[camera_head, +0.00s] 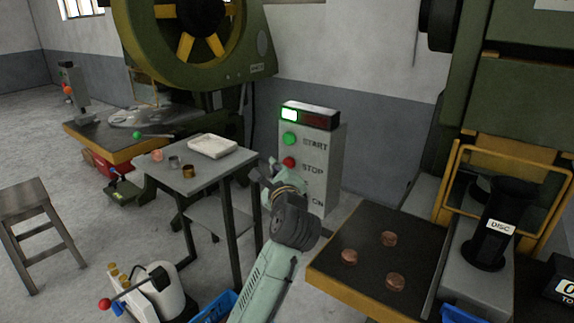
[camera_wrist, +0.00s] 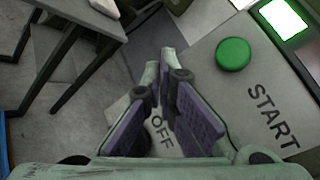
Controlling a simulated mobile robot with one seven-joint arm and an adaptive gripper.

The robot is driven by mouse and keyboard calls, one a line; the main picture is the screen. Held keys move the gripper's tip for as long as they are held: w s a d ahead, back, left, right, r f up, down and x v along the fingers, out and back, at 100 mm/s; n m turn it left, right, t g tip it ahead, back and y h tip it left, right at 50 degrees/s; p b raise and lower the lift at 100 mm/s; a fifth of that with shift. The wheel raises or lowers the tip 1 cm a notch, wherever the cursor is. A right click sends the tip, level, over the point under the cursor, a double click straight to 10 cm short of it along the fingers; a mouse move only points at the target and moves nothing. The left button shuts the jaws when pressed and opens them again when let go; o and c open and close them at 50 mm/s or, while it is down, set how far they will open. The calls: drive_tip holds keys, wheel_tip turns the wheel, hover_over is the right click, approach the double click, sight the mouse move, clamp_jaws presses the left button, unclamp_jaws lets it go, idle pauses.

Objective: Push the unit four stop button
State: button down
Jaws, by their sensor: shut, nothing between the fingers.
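A grey control box (camera_head: 312,165) stands by the wall with a green START button (camera_head: 290,139) and a red STOP button (camera_head: 289,162) below it. Its green lamp (camera_head: 289,115) is lit and the red lamp (camera_head: 319,121) is dark. No unit number is legible on it. My gripper (camera_head: 267,172) is shut and empty, in front of the box's left side, just left of and below the STOP button. In the wrist view my gripper (camera_wrist: 160,58) overlaps the panel beside the OFF label; the green button (camera_wrist: 233,54) shows, but the STOP button is hidden.
A small table (camera_head: 200,174) with cups and a white tray stands to the left of my arm. A press table (camera_head: 365,250) with copper discs is at the right.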

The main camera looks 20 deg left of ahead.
idle(0.7)
drive_tip(key=shift+w+d, duration=0.15)
drive_tip(key=shift+w, duration=0.25)
drive_tip(key=shift+w+d, duration=0.15)
drive_tip(key=shift+w, duration=0.35)
idle(0.6)
drive_tip(key=shift+s, duration=0.1)
drive_tip(key=shift+s+a, duration=0.3)
drive_tip(key=shift+s, duration=0.5)
drive_tip(key=s, duration=0.1)
drive_tip(key=s+a+b, duration=0.1)
drive_tip(key=s, duration=0.2)
drive_tip(key=shift+s+a, duration=0.35)
idle(0.5)
